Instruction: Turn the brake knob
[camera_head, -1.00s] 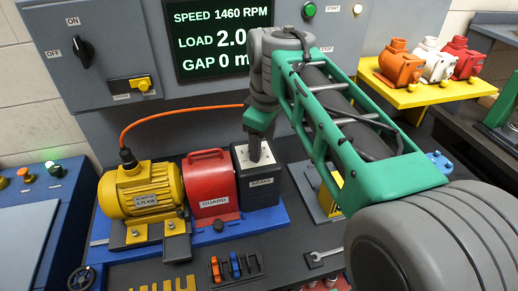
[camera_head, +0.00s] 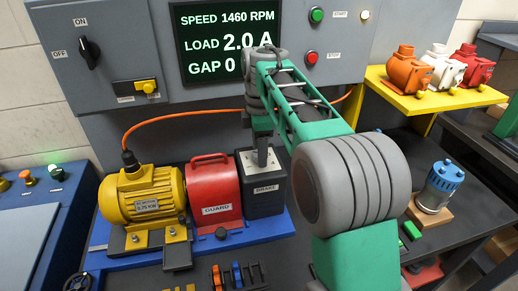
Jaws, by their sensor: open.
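The brake (camera_head: 263,196) is a dark box with a light top, labelled BRAKE, at the right end of the blue base. A grey upright piece (camera_head: 262,152) shows over its top; I cannot tell whether it is the knob or a finger. My gripper (camera_head: 262,140) is above the brake, at the end of my green and grey arm. It is open. The fingertips are too small and covered to tell whether they are around the knob or touching it.
A red guard (camera_head: 213,191) and a yellow motor (camera_head: 144,197) stand left of the brake. An orange cable (camera_head: 186,118) runs behind. A blue-topped cylinder (camera_head: 438,187) stands on the right. Orange, white and red motors sit on a yellow shelf (camera_head: 432,98). The display (camera_head: 222,40) reads 1460 RPM, load 2.0 A.

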